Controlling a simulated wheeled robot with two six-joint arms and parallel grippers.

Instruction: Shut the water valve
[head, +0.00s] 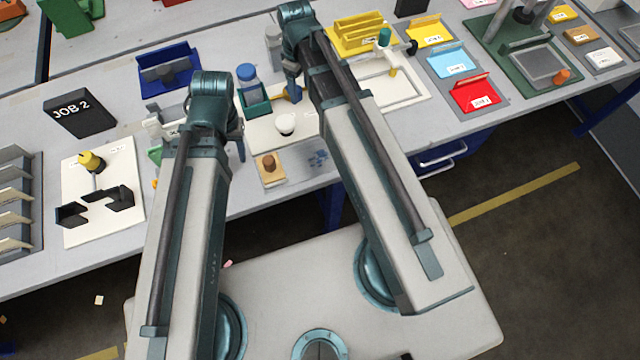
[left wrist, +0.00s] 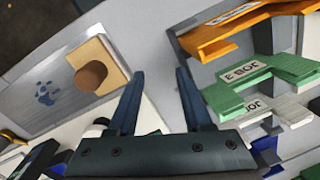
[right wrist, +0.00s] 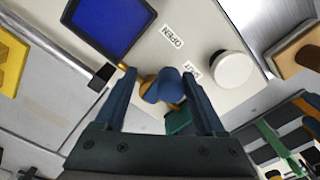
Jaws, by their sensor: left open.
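The water valve (right wrist: 142,88) shows brass parts and a rounded blue part in the right wrist view, on a white board (right wrist: 215,112) with OPEN and SHUT labels. My right gripper (right wrist: 160,72) is open, with the blue part between its fingers; contact is unclear. In the head view a bit of brass (head: 291,96) shows beside the right gripper, and the arm hides much of the board. The handle's setting cannot be told.
A white round thing (head: 285,124) stands on the board. A wooden block (head: 270,170) with a brown peg lies in front. The labelled rack (left wrist: 250,75) is right of my left gripper.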

